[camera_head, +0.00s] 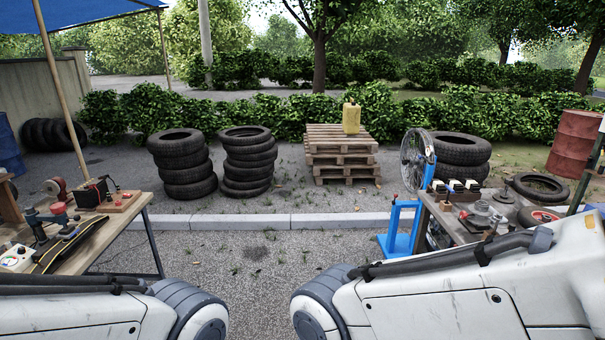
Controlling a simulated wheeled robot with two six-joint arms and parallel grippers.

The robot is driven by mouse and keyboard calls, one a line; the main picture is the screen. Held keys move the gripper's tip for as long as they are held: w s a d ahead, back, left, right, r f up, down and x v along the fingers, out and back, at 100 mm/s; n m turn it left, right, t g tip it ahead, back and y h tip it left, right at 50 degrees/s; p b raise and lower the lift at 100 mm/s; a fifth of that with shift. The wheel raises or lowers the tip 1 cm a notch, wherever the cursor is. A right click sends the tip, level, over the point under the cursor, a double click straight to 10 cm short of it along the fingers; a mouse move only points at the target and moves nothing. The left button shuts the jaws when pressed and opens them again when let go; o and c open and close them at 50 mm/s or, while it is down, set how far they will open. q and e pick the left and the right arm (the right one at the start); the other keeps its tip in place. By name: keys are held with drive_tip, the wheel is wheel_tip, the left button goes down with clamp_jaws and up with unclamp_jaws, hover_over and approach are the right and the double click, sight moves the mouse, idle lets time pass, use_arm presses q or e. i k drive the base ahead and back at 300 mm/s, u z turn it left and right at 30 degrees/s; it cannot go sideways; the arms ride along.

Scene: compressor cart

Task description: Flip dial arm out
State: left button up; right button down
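A blue stand (401,239) stands on the ground at the left end of the right workbench. A spoked wheel (413,158) is held upright beside a blue upright (429,167) above it. A small red part (395,197) shows on the stand. I cannot make out a dial arm or tell its position at this size. My two white arms fill the bottom of the view, one from each side. Neither gripper is in view, and my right arm hides the near part of the right workbench.
The left workbench (113,220) holds a black box (91,194) and several tools. The right workbench (453,226) carries small boxes and metal parts. Tyre stacks (183,165) and wooden pallets (341,155) stand behind a low kerb (262,222). Gravel between the benches is open.

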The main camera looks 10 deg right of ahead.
sight(430, 150)
drive_tip(key=z, duration=0.2)
drive_tip(key=i, duration=1.9)
drive_tip(key=z, duration=0.5)
drive_tip(key=i, duration=2.7)
drive_tip(key=z, duration=0.25)
